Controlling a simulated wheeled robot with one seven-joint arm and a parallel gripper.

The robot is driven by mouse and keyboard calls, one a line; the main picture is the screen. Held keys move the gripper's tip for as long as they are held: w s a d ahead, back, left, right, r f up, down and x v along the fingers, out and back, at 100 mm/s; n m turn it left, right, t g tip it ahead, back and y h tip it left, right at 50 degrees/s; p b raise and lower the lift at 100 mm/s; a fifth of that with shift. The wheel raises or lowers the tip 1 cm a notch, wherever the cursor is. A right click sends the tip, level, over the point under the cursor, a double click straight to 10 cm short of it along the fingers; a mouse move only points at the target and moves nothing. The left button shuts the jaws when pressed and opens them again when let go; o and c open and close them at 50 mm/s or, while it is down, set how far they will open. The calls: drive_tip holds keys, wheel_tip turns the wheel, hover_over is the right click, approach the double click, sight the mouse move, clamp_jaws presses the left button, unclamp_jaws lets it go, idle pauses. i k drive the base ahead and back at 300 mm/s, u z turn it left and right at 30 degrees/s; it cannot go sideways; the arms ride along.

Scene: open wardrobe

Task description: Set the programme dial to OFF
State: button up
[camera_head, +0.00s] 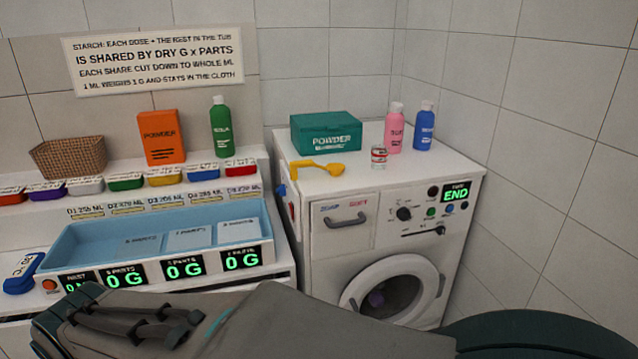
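The white washing machine (340,260) stands right of centre. Its black round programme dial (404,213) is on the upper front panel, right of the drawer. The dial's marks are too small to read, so I cannot tell its setting. A small display (455,194) at the panel's upper right shows END in green. Below the dial is a slider (440,231). Small round buttons (431,212) lie right of the dial. Grey links of my own arm cross the bottom of the view, well below the dial.
The round door (405,270) is below the panel, with something purple behind it. The drawer (347,221) has a handle. A powder box (326,132), yellow scoop (318,165), can (379,156) and two bottles (394,128) stand on top. A blue tray (75,245) is left.

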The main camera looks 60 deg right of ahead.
sight(404, 214)
drive_tip(key=z, duration=3)
